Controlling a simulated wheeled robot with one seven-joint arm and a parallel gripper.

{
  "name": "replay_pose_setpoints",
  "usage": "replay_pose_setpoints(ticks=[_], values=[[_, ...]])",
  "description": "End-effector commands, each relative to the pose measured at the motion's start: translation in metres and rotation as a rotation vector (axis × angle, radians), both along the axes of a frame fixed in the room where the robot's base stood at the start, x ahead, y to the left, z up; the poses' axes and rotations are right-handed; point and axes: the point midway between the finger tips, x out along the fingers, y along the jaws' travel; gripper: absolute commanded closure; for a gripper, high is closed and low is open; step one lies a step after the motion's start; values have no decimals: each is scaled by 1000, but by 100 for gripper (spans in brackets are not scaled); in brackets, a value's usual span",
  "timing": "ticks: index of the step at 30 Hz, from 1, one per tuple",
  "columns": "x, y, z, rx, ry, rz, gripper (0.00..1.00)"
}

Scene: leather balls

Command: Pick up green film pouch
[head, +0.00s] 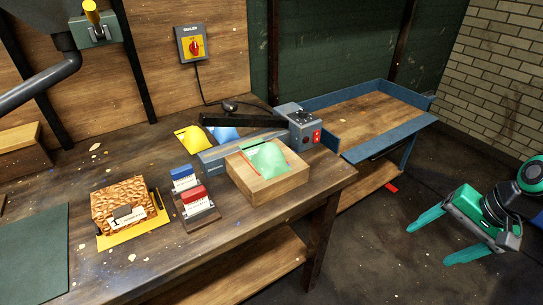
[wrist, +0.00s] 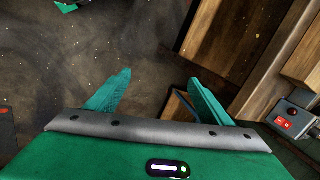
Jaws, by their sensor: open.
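The green film pouch (head: 266,160) lies on a low wooden block or box (head: 275,187) near the front right edge of the workbench. My gripper (head: 428,238) is open and empty. It is off to the right of the bench, over the floor, well apart from the pouch. In the wrist view the two teal fingers (wrist: 160,97) are spread with nothing between them. The pouch does not show in the wrist view.
A grey-blue sealer (head: 303,128) with a red switch stands behind the box, with yellow (head: 190,139) and blue pouches beyond it. A blue-rimmed tray table (head: 420,124) adjoins. The floor around my gripper is clear.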

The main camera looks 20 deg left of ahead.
Motion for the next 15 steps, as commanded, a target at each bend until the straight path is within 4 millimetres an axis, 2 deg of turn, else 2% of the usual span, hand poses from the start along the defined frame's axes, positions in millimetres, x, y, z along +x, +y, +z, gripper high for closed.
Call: replay_pose_setpoints(ticks=[1, 3, 7, 12, 15], values=[[6, 26, -10, 64, 11, -3, 26], [15, 64, -18, 166, 19, -25, 26], [23, 135, -22, 377, 63, -90, 26], [26, 218, -9, 675, 187, -230, 26], [29, 257, 7, 851, 294, -343, 26]])
